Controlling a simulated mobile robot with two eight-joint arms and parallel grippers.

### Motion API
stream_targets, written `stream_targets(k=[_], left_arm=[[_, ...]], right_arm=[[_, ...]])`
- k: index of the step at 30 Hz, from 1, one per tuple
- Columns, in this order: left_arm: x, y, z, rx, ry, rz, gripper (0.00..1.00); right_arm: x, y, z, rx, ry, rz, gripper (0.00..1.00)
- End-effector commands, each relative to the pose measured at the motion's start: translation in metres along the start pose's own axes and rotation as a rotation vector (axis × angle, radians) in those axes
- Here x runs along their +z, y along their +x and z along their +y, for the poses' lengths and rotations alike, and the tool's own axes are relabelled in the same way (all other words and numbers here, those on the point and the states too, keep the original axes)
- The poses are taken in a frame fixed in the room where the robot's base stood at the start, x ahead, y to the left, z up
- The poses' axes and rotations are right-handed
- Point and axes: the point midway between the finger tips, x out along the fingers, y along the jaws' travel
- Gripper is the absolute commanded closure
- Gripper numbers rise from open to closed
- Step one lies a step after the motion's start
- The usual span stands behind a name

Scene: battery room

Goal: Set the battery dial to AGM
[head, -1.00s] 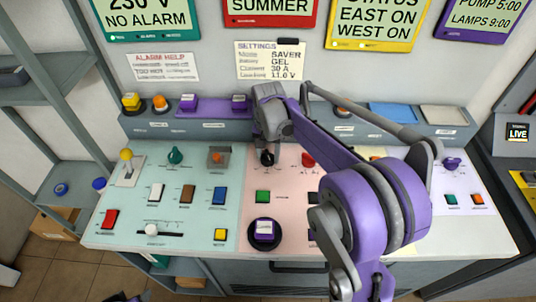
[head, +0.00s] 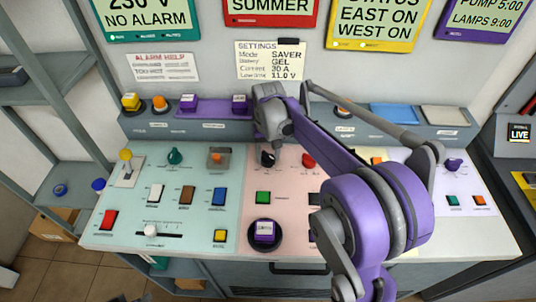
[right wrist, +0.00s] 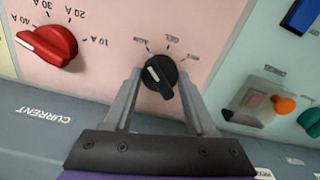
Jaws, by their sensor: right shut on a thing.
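The black battery dial (head: 268,158) is on the pink panel, left of a red dial. In the right wrist view the dial (right wrist: 160,76) stands between the two grey fingers of my right gripper (right wrist: 160,84), which is shut on it. Its white mark points to the upper left, toward the left of the printed labels, which appears to read AGM upside down. The label GEL (right wrist: 173,38) is above the dial. In the head view my right gripper (head: 272,143) is over the dial and partly hides it. My left gripper is not in view.
The red current dial (right wrist: 48,47) is beside the black one. An orange-tipped switch (right wrist: 262,102) is on the other side. A settings card (head: 270,60) on the wall reads GEL for battery. Several buttons and a slider (head: 150,230) cover the console.

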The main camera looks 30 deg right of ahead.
Motion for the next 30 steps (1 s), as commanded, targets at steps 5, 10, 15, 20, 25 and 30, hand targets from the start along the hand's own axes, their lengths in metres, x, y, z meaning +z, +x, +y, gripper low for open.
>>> stream_targets(k=[5,10,15,20,25,30], left_arm=[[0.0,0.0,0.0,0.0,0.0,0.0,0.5],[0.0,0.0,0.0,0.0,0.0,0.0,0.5],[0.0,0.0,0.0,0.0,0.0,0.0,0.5],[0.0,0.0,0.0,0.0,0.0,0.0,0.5],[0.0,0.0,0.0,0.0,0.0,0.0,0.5],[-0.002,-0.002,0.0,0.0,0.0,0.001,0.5]], right_arm=[[0.0,-0.001,0.0,0.0,-0.003,0.001,0.99],[0.0,-0.001,0.0,0.0,-0.003,0.001,0.38],[0.0,0.0,0.0,0.0,-0.002,0.0,0.14],[0.0,0.0,0.0,0.0,-0.001,0.0,0.14],[0.0,-0.005,0.0,0.0,-0.001,0.0,0.14],[0.0,-0.03,0.0,0.0,-0.001,0.0,0.14]])
